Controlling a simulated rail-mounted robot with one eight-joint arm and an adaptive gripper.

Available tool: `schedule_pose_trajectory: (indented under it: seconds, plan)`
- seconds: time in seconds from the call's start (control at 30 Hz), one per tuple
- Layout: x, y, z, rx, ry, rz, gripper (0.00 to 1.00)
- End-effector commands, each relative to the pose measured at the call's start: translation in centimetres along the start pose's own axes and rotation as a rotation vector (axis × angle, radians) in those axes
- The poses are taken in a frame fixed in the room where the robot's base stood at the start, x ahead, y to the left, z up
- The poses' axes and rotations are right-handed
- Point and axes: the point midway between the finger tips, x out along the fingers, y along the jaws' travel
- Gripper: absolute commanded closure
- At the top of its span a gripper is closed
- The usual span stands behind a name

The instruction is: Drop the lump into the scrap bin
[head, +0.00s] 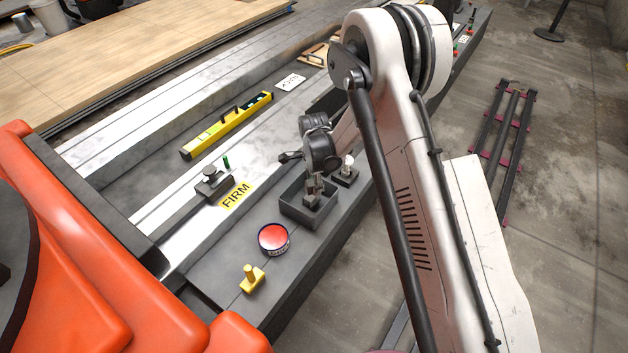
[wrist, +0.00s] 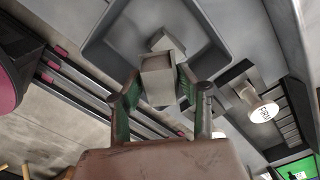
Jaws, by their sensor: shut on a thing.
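My gripper (head: 314,186) points down over the dark grey open box that appears to be the scrap bin (head: 325,219). In the wrist view, the gripper (wrist: 158,92) is shut on a grey blocky lump (wrist: 157,80), with a green-padded finger on each side. The bin (wrist: 98,54) lies behind the lump in that view, and a smaller grey block (wrist: 166,42) shows inside its outline. In the head view a grey lump (head: 311,202) shows at the fingertips, within the bin's outline. I cannot tell whether it touches the bin floor.
A yellow FIRM label (head: 236,195) and a yellow level (head: 227,125) lie to the left.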

Motion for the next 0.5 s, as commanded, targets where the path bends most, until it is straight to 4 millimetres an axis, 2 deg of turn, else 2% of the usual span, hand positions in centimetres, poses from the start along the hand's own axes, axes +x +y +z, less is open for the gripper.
schedule_pose_trajectory:
  seconds: [0.03,0.2,0.5]
  plan:
    - [0.8,0.0,0.0,0.000,0.000,0.000,0.94]
    - [2.0,0.0,0.0,0.000,0.000,0.000,0.94]
    - [2.1,0.0,0.0,0.000,0.000,0.000,0.94]
